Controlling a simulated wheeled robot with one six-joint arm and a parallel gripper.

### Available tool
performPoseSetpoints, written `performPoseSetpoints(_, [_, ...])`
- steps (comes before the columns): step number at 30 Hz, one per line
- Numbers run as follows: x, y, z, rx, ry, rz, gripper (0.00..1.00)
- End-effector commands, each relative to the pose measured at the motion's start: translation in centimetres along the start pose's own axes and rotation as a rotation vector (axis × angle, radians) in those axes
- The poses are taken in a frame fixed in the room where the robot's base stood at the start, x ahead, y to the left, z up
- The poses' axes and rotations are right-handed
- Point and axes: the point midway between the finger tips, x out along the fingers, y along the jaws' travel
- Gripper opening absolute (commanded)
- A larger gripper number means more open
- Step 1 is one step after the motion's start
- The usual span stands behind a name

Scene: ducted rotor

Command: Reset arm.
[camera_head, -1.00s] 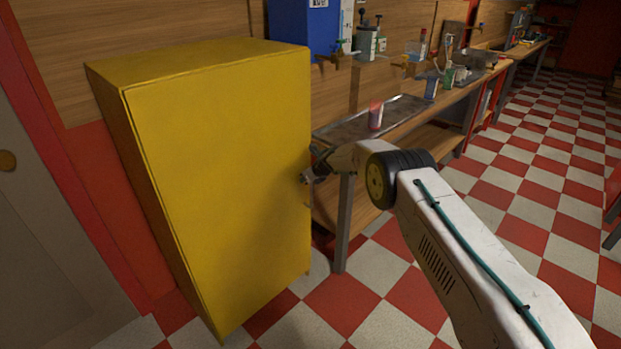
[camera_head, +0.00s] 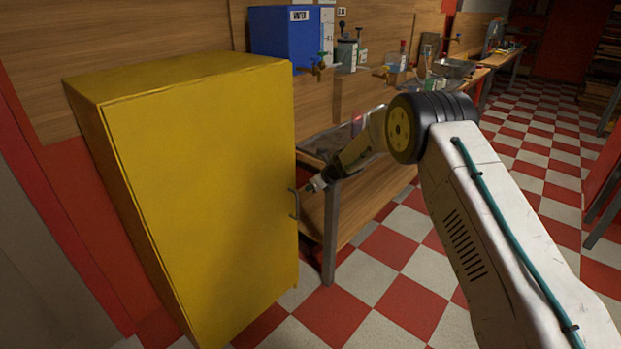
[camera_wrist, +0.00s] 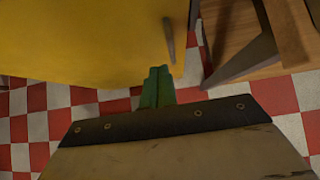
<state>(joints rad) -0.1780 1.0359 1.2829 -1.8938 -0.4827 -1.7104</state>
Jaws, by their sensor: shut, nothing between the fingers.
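My gripper (camera_head: 318,185) is to the right of the yellow cabinet (camera_head: 205,190) in the head view, close to the cabinet's door handle (camera_head: 294,204) but apart from it. In the wrist view my gripper (camera_wrist: 158,72) shows as two green fingers held together, with nothing between them. The handle (camera_wrist: 169,40) lies just beyond the fingertips there, on the yellow cabinet (camera_wrist: 85,45). The cabinet door appears closed. My arm reaches in from the lower right and bends at a dark joint.
A wooden workbench (camera_head: 350,210) with metal legs stands right of the cabinet, close behind my gripper. A blue box (camera_head: 285,38) and several containers sit above and along it. The checkered floor (camera_head: 400,250) is open in front and to the right.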

Motion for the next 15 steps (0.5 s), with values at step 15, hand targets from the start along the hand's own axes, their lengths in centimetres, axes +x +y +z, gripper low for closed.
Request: performPoseSetpoints(15, [-7.8, -6.2, -5.0, 1.101, -0.11, -0.526, 0.0])
